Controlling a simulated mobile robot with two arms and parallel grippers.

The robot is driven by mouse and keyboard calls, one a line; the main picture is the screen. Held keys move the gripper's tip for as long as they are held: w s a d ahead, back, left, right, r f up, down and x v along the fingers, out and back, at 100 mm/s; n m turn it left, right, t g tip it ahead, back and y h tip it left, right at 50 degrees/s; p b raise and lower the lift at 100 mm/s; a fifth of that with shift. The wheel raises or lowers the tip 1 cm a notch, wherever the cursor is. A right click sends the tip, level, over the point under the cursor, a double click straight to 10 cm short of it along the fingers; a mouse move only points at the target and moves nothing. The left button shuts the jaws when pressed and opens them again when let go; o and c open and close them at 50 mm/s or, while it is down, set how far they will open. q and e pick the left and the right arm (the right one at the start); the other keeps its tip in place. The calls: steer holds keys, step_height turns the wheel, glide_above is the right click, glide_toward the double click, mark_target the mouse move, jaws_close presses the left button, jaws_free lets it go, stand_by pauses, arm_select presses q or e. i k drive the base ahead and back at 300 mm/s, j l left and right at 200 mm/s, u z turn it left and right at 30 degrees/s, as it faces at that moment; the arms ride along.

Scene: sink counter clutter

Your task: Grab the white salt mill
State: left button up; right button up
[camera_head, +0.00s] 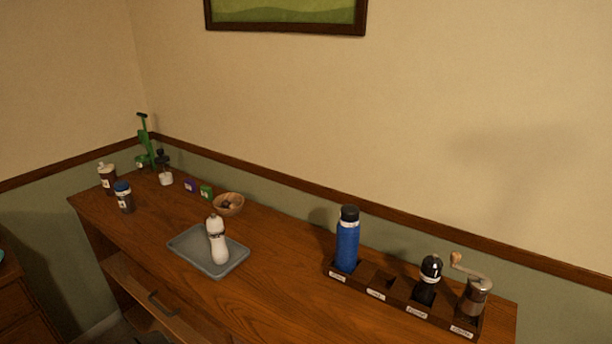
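The white salt mill (218,243) stands in a shallow grey tray (189,257) near the middle of the wooden counter. It has a rounded white body with a narrow neck and looks upright. Nothing covers it. Neither of my grippers shows in the head view.
A labelled wooden rack (375,294) at the right holds a blue bottle (347,246), a black mill (427,282) and a hand grinder (473,297); one slot looks empty. A wooden bowl (229,204) and small boxes (206,193) sit behind the tray. Jars (124,198) stand left. Counter between tray and rack is clear.

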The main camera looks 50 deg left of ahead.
mark_target(220, 254)
steer(key=u, duration=2.15)
